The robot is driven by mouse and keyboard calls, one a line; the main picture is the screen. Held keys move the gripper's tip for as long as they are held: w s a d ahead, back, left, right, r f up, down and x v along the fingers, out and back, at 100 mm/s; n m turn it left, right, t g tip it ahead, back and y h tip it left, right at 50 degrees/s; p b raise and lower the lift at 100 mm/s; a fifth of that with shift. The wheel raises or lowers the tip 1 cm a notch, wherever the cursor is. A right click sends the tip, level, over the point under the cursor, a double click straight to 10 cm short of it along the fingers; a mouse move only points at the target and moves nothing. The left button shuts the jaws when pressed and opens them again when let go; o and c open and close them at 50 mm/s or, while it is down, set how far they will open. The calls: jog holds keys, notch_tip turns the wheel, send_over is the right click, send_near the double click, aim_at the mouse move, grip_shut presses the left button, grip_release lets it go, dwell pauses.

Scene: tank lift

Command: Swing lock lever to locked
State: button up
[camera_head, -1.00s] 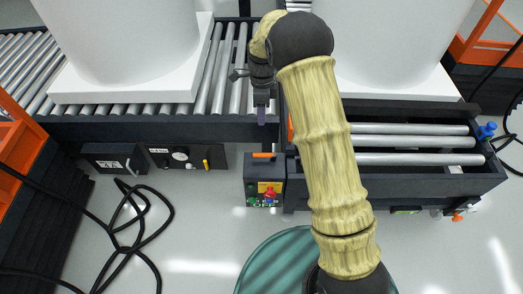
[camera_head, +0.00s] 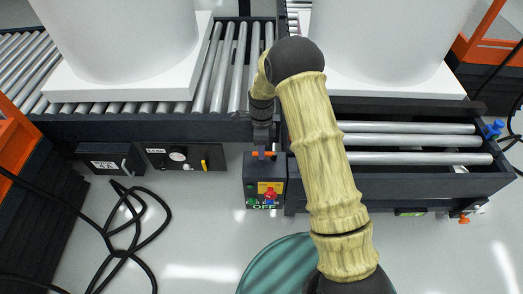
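A small orange-handled lever (camera_head: 260,154) sits at the top of the dark control box, in the gap between the two roller sections. It looks like the lock lever. My gripper (camera_head: 262,143) is right at the orange handle, seen from above and behind. The handle shows on both sides of it. I cannot tell whether the fingers touch the handle or how far apart they are. The control box (camera_head: 250,172) below has a red knob, green buttons, a yellow plate and a label reading OFF.
White tanks stand on the left roller conveyor (camera_head: 232,75) and the right lift section (camera_head: 420,187). A panel with a yellow lever (camera_head: 204,164) and a small display box (camera_head: 110,158) are on the left front. Black cables (camera_head: 125,225) lie on the floor. Orange frames stand at both sides.

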jog(key=shift+f, duration=0.3)
grip_shut()
jog(key=shift+a, duration=0.1)
